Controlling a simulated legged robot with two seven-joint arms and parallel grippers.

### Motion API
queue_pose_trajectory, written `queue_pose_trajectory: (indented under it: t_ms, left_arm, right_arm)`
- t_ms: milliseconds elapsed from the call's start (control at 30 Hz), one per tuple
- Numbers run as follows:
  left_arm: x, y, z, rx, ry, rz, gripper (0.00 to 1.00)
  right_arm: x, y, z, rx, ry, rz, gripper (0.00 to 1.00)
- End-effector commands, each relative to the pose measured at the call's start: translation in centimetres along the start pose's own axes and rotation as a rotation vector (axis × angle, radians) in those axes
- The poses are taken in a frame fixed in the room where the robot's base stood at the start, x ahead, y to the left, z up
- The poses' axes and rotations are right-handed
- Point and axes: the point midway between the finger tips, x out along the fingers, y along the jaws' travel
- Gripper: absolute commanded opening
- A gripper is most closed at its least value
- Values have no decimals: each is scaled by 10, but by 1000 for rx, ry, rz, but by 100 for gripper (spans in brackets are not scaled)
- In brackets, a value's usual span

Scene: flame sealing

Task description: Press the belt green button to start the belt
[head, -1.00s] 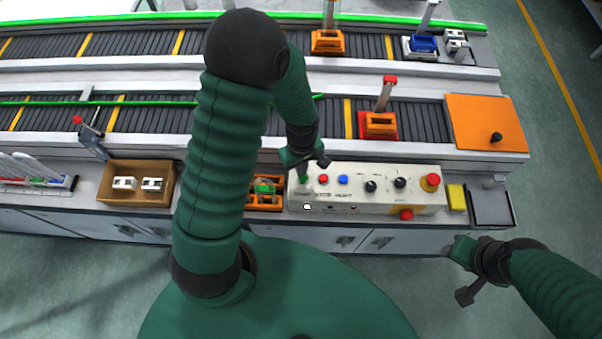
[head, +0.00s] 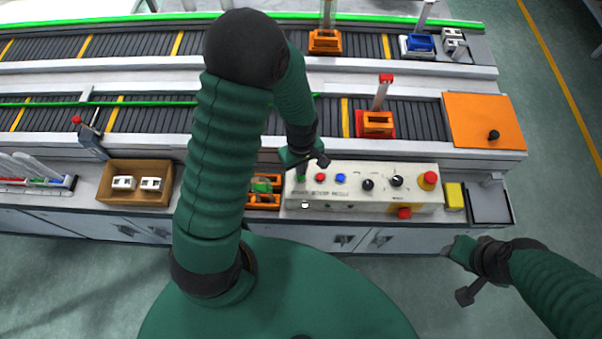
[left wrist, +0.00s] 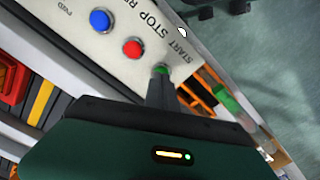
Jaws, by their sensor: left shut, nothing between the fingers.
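The white control panel (head: 330,202) stands on the front ledge of the belt bench. Its green button (head: 301,178) is at the left end of the button row, beside a red button (head: 321,177) and a blue button (head: 340,178). In the left wrist view, the green button (left wrist: 161,69) shows right at the tip of my shut, empty left gripper (left wrist: 160,76). Fingertip and button look touching or nearly so; I cannot tell whether it is pressed in. The left gripper (head: 302,168) points down over it in the head view. My right gripper (head: 459,270) hangs off the panel's right side.
Black knobs and a red emergency knob (head: 428,178) sit further right on the panel. A brown box (head: 135,195) with white parts and an orange holder (head: 264,202) stand to the left. The belt (head: 420,118) behind carries an orange-red fixture (head: 377,124).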

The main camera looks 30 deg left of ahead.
Motion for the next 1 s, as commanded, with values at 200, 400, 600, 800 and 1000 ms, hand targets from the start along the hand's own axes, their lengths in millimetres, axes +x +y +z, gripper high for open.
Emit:
queue_pose_trajectory:
  t_ms: [200, 400, 600, 800, 1000]
  left_arm:
    - [4, 0, -1, -2, -1, 1, 0]
    - [7, 0, -1, -2, -1, 1, 0]
    - [10, 0, -1, -2, -1, 1, 0]
    - [13, 0, -1, -1, -1, 0, 0]
    - [16, 0, -1, -2, -1, 0, 0]
  right_arm:
    - [3, 0, 1, 0, 0, 0, 44]
    - [5, 0, 1, 0, 0, 0, 44]
    - [7, 0, 2, 0, 0, 0, 44]
    - [9, 0, 2, 0, 0, 0, 44]
    - [11, 0, 3, 0, 0, 0, 44]
